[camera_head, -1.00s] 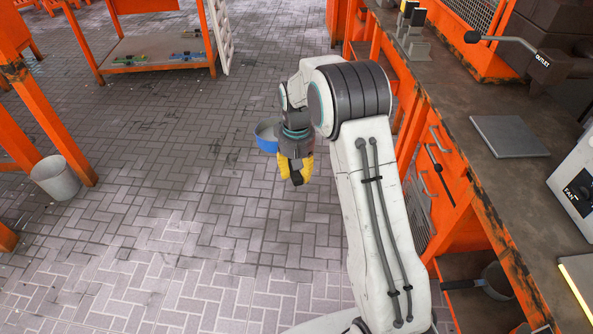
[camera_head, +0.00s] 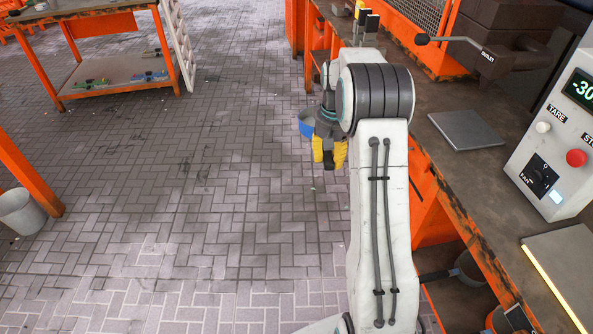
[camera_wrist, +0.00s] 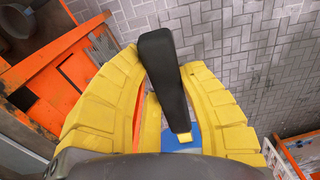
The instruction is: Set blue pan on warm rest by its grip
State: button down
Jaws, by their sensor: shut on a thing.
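My gripper (camera_head: 329,152) has yellow fingers and hangs over the brick floor, left of the workbench. It is shut on the black grip (camera_wrist: 160,75) of the blue pan (camera_head: 307,124). The pan is held in the air, mostly hidden behind my wrist in the head view. In the wrist view only a blue patch of the pan (camera_wrist: 183,138) shows beyond the grip. A flat plate with a glowing yellow edge (camera_head: 565,265), which looks like the warm rest, lies on the bench at lower right. Its top is bare where it shows.
A plain grey plate (camera_head: 478,130) lies on the workbench (camera_head: 450,170). A control box (camera_head: 560,150) with a red button stands at right. A lever-handled outlet (camera_head: 490,58) is at the back. A bucket (camera_head: 20,212) and an orange table (camera_head: 110,50) stand left; the floor between is clear.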

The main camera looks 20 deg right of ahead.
jog(key=s+d+r+m, duration=0.3)
jog(key=s+d+r, duration=0.1)
jog(key=s+d, duration=0.6)
jog(key=s+d+r+m, duration=0.45)
jog(key=s+d, duration=0.25)
jog(key=s, duration=0.4)
jog(key=s+a+m+p, duration=0.1)
jog(key=s+m, duration=0.2)
jog(key=s, duration=0.7)
jog(key=s+a+f+m, duration=0.4)
jog(key=a+f+m, duration=0.1)
jog(key=a+m, duration=0.3)
jog(key=shift+m, duration=0.45)
jog(key=shift+s+d+f+p, duration=0.15)
jog(key=shift+s+d+p, duration=0.45)
jog(key=shift+s+d, duration=1.3)
jog(key=shift+s+d+f+p, duration=0.2)
jog(key=shift+s+d+p, duration=0.5)
jog(key=shift+d, duration=2.25)
jog(key=shift+s+d+f+p, duration=0.15)
jog(key=shift+s+d+p, duration=0.3)
jog(key=shift+s+d, duration=1.55)
jog(key=shift+w+d+f+b, duration=0.15)
jog(key=shift+w+f+b, duration=0.1)
jog(key=shift+f+b, duration=0.4)
jog(key=shift+w+d+f+b, duration=0.15)
jog(key=shift+w+f+b, duration=0.1)
jog(key=shift+f+b, duration=0.4)
